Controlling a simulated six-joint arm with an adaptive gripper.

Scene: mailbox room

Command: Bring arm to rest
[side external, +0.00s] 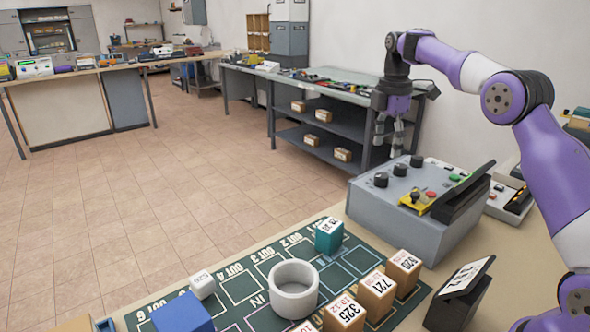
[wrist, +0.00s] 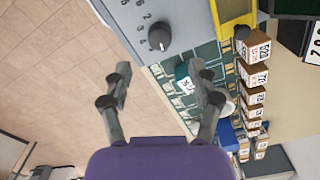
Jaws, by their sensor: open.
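My gripper (side external: 389,135) hangs from the raised purple and white arm, pointing down, above the back-left edge of the grey control box (side external: 405,225). In the wrist view my gripper (wrist: 165,90) shows its two fingers spread wide with nothing between them. The control box also shows in the wrist view (wrist: 185,25), with a black knob (wrist: 159,38) close to the fingers. The gripper is apart from the cubes and the mat.
A dark green mat (side external: 245,290) carries a teal cube (side external: 328,237), a white cube (side external: 203,284), a blue block (side external: 183,314), a white round cup (side external: 293,287) and several numbered brown boxes (side external: 376,296). A black display (side external: 460,296) stands at right. Open floor lies left.

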